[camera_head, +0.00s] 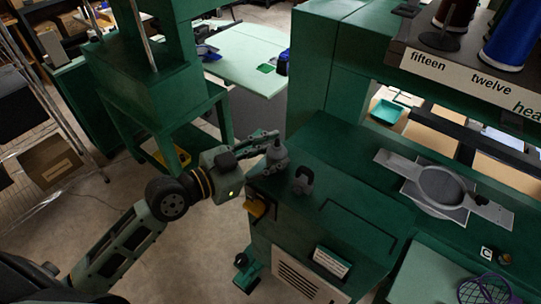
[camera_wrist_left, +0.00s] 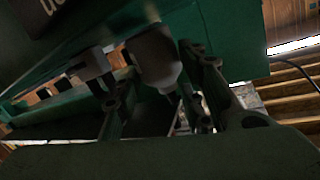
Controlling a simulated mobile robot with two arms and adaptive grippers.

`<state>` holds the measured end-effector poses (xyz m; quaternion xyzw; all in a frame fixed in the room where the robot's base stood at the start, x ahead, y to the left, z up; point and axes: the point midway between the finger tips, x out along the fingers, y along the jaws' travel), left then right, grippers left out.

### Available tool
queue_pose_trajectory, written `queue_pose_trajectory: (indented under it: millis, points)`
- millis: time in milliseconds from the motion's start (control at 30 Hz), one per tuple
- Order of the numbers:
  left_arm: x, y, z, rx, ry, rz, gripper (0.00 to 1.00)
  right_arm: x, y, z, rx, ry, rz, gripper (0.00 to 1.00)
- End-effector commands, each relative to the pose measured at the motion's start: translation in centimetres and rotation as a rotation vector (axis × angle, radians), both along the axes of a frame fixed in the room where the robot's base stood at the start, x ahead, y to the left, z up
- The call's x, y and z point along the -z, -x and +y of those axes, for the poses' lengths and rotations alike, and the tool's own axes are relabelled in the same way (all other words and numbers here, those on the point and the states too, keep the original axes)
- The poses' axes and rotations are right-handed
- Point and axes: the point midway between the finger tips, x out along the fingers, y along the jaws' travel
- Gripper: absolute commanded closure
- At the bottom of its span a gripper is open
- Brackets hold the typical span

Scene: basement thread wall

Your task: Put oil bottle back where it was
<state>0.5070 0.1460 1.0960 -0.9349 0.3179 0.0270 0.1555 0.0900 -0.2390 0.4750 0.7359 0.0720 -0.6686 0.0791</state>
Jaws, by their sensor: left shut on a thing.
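The oil bottle (camera_head: 278,156) is small and grey with a narrowed top. It is at the near left corner of the green cabinet top (camera_head: 340,218); I cannot tell whether it rests on the surface or hangs just above it. My left gripper (camera_head: 272,146) reaches in from the left and is shut on the bottle. In the left wrist view, a grey, tapering body that looks like the bottle (camera_wrist_left: 156,58) shows between the dark fingers (camera_wrist_left: 160,95). My right gripper is in neither view.
A dark grey looped object (camera_head: 302,181) stands on the cabinet top close to the right of the bottle. Farther right are a grey round fixture (camera_head: 441,187) and a purple wire basket (camera_head: 484,290). A labelled spool shelf (camera_head: 470,75) overhangs the right. The cabinet top's front middle is clear.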

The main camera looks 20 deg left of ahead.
Motion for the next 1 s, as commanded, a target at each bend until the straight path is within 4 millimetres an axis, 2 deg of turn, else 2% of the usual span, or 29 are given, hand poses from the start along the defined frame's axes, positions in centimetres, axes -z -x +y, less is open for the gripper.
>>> queue_pose_trajectory:
  millis: [100, 467, 500, 600, 700, 1000]
  points:
    - [0.90, 0.00, 0.04, -0.002, 0.001, 0.000, 0.90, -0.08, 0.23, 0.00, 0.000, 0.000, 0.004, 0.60]
    - [1.41, 0.00, 0.02, -0.001, 0.000, -0.003, 0.90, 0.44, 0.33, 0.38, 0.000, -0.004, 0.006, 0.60]
    - [1.23, 0.01, 0.01, -0.001, 0.000, -0.002, 0.60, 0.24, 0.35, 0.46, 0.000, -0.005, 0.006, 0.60]
    - [1.22, 0.01, 0.01, -0.001, 0.000, -0.002, 0.51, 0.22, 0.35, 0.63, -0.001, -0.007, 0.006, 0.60]
    - [1.22, 0.01, 0.01, -0.001, 0.000, -0.002, 0.44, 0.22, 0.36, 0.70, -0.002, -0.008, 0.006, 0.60]
    - [1.06, 0.01, 0.01, -0.001, 0.000, -0.002, 0.44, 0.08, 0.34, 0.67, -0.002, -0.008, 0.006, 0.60]
